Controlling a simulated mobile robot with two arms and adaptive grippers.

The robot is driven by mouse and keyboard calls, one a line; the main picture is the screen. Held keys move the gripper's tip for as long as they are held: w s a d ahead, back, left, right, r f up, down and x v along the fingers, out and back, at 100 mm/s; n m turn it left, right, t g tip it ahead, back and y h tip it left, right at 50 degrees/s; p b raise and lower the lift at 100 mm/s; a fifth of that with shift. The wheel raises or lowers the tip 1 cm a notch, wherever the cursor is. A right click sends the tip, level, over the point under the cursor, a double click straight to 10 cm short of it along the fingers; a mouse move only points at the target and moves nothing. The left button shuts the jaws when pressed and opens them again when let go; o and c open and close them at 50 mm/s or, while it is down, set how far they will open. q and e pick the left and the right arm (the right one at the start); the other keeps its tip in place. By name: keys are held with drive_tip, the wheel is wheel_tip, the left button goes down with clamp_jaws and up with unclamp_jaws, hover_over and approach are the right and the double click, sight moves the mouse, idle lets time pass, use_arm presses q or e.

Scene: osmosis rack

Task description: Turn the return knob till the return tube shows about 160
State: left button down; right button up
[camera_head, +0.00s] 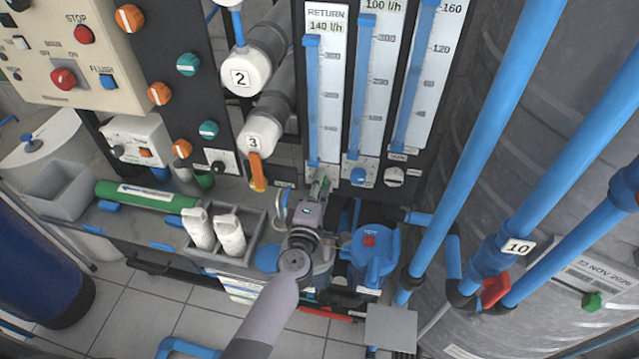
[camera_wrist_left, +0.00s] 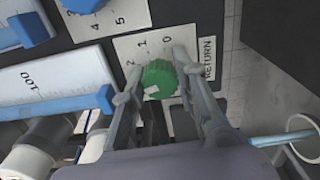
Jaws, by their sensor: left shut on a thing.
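The return tube (camera_head: 326,100) is on the panel at top centre in the head view. Its sign reads RETURN 140 l/h, and its blue column stands high. The green return knob (camera_wrist_left: 160,78) is in the wrist view, on a white scale plate (camera_wrist_left: 150,47) with the digits 0, 1 and 2, beside a RETURN label (camera_wrist_left: 208,58). My left gripper (camera_head: 320,186) reaches up to the panel below the return tube. In the wrist view its two fingers (camera_wrist_left: 158,82) are shut on the green knob, one on each side. In the head view the gripper mostly hides the knob.
Two more flow tubes (camera_head: 372,80) (camera_head: 425,80) stand right of the return tube. A blue knob (camera_head: 357,177) and a white knob (camera_head: 393,178) are below them, close to my gripper. White bottles (camera_head: 230,235) stand in a grey bin. Blue pipes (camera_head: 478,150) run along the right.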

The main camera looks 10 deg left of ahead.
use_arm(q)
drive_tip(key=shift+f+n, duration=0.1)
drive_tip(key=shift+n, duration=0.8)
drive_tip(key=c, duration=1.2)
unclamp_jaws()
drive_tip(key=shift+c, duration=0.2)
drive_tip(key=s, duration=1.2)
